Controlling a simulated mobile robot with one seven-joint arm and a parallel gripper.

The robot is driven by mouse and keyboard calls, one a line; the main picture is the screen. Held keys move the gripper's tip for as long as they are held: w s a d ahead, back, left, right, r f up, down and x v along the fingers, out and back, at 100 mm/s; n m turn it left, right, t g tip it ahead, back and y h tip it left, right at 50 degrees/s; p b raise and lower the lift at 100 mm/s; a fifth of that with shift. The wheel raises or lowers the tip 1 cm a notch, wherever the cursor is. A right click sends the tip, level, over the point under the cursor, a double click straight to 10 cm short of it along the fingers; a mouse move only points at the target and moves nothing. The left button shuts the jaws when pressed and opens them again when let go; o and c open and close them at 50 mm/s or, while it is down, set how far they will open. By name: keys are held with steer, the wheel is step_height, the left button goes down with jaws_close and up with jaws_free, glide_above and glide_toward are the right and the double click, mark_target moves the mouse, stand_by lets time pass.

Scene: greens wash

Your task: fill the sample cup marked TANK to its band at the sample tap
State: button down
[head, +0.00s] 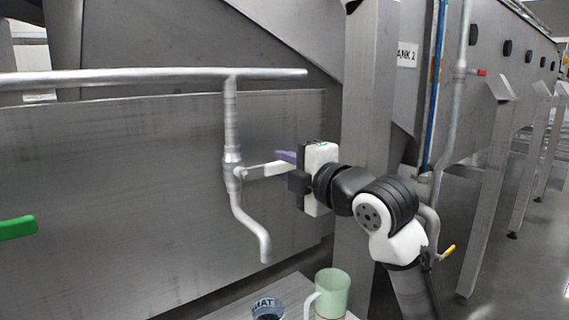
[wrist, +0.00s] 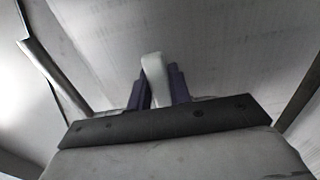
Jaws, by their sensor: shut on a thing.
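The sample tap (head: 232,160) hangs from a grey pipe, with its curved spout pointing down and a pale lever handle (head: 264,170) reaching to the right. My gripper (head: 286,161) is shut on the lever. In the wrist view the pale lever (wrist: 155,78) lies between the purple fingers. The sample cup (head: 268,309), with dark lettering that looks like part of TANK, stands on a grey surface below the spout. The picture's bottom edge cuts it off, so its band and water level cannot be seen. No stream shows at the spout mouth.
A green jug (head: 332,290) with a pale handle stands just right of the cup, close to it. A green lever (head: 17,227) is at the far left. A steel post (head: 366,110) stands behind my arm. A horizontal pipe (head: 130,77) runs above.

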steer(key=shift+f, duration=0.15)
steer(key=c, duration=1.3)
jaws_free()
steer(key=shift+s, duration=0.1)
steer(key=b+v, duration=0.2)
steer(key=v, duration=1.1)
steer(key=shift+s+d, duration=0.25)
steer(key=shift+s, duration=0.05)
